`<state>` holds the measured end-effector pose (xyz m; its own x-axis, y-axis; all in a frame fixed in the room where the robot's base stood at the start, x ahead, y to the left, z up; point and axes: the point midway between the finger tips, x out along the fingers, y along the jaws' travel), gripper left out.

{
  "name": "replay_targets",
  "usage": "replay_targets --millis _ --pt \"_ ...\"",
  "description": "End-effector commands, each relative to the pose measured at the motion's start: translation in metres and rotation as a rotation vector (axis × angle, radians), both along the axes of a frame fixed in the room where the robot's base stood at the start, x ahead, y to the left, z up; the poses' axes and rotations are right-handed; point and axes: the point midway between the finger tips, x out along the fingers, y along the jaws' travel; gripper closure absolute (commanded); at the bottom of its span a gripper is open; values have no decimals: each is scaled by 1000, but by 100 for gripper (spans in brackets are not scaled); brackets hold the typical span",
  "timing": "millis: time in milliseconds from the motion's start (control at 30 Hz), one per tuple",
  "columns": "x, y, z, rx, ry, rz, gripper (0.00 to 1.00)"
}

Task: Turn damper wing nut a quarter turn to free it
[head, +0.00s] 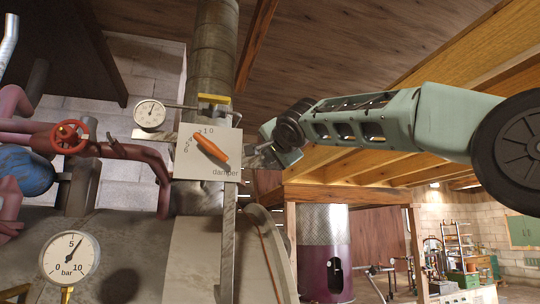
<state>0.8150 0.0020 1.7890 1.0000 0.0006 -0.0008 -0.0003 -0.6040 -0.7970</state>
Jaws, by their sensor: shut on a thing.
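The damper plate (185,161) is a pale square panel marked "damper" with a number scale, fixed in front of the flue pipe. An orange lever (210,146) lies across it, tilted from upper left to lower right. My gripper (254,153) reaches in from the right and is shut at the plate's right edge, on what appears to be the damper wing nut. The nut is small and mostly hidden by the fingers, so its angle cannot be told.
A yellow handle (214,98) and a dial gauge (150,113) sit just above the plate. A red valve wheel (69,136) and pipes are at left. A pressure gauge (69,257) is at lower left. A metal upright (228,240) runs below the plate.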

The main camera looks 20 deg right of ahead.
Motion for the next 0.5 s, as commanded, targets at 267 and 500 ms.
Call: replay_targets --millis 267,500 --pt "0 0 -1 -192 -3 -2 100" --pt "0 -1 0 -420 -3 -1 100"
